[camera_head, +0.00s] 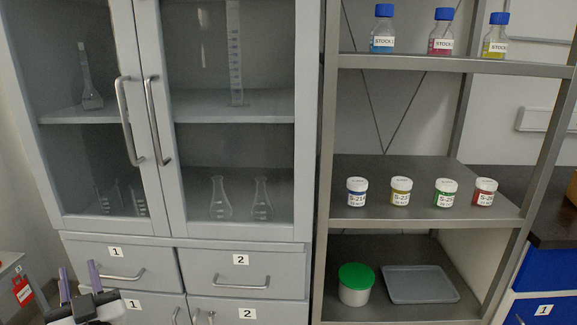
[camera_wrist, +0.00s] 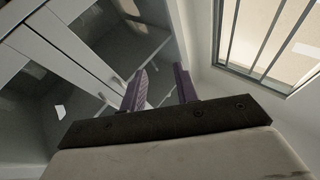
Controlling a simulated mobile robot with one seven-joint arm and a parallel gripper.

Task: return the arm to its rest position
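My gripper (camera_head: 79,279) shows at the lower left of the head view, in front of the lower drawers of a grey cabinet. Its two purple fingers point up and stand apart with nothing between them. In the wrist view the gripper (camera_wrist: 160,88) also shows open and empty, with a gap between the purple fingers. Behind it there the cabinet (camera_wrist: 85,45) fills the left side, tilted. The rest of my arm is mostly out of the head view.
The glass-door cabinet (camera_head: 148,110) is shut and holds glassware. A metal shelf (camera_head: 400,214) at right bears stock bottles, several small labelled jars, a green-lidded tub (camera_head: 354,291) and a grey tray (camera_head: 420,284). A window (camera_wrist: 270,40) is at right in the wrist view.

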